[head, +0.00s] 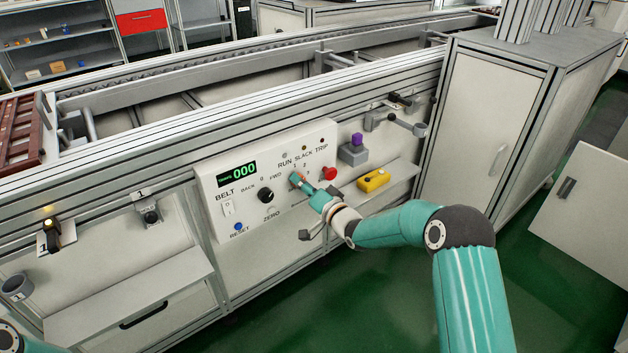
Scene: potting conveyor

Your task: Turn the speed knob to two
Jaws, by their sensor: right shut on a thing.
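A white control panel (250,205) on the conveyor's front carries a green display (237,173) reading 000. A black knob (265,195) sits among the marks BACK, 0 and FWD. To its right are speed marks, of which 1 and 2 show. My right gripper (298,181) is at the panel under these marks, shut on the speed knob, which it hides almost wholly. Where the knob points cannot be seen. My left gripper is out of view; only a bit of the arm shows at the lower left corner.
A red button (330,173) is close to the right of my right gripper. A yellow box (373,181) lies on a ledge to the right. The green floor in front is clear.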

